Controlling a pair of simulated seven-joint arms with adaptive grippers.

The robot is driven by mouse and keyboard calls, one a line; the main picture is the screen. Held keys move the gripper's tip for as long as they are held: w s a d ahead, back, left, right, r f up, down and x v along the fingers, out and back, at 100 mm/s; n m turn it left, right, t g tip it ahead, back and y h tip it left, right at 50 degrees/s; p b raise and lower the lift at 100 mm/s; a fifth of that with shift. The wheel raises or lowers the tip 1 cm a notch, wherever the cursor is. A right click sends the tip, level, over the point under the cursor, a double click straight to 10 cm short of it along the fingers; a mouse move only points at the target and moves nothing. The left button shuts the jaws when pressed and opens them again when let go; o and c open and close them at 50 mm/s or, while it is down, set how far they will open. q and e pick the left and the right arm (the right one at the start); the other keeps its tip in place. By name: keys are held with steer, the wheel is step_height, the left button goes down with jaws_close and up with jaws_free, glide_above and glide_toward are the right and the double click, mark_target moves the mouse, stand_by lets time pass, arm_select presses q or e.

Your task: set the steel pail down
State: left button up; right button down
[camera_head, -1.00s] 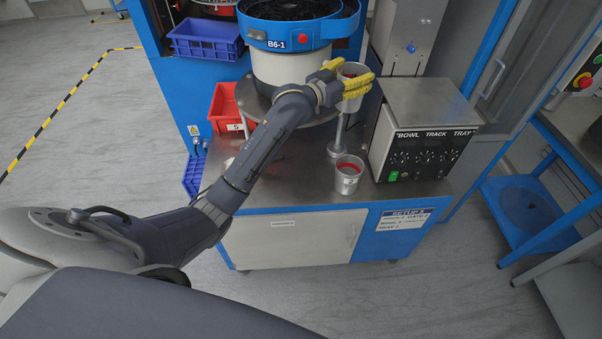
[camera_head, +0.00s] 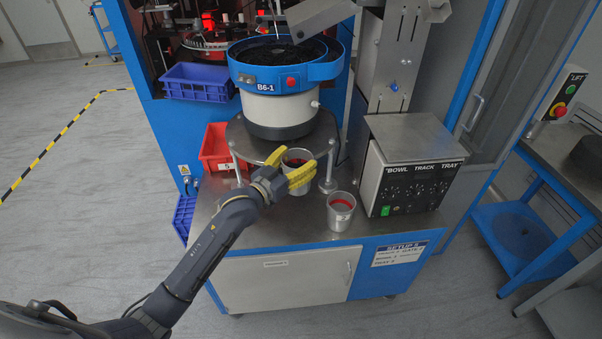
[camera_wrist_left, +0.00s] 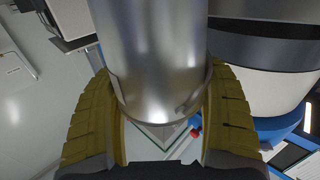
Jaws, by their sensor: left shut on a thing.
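In the left wrist view the pail's shiny wall (camera_wrist_left: 155,60) fills the middle, between the two yellow fingers. A second steel pail (camera_head: 341,213), also red inside, stands on the bench to the right and nearer the front edge. My right gripper is not in view.
The blue-rimmed bowl feeder (camera_head: 285,77) stands on a round plate with posts behind the held pail. A control box (camera_head: 408,180) is to the right. A red bin (camera_head: 216,143) and a blue bin (camera_head: 197,82) are to the left. The bench's front left is clear.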

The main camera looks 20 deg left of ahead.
arm_select(q)
step_height(320, 180, down, 17)
stand_by(0.9)
steer(key=shift+f, duration=0.2)
steer(key=o, duration=1.6)
steer(key=shift+f, duration=0.1)
steer(key=v, duration=1.2)
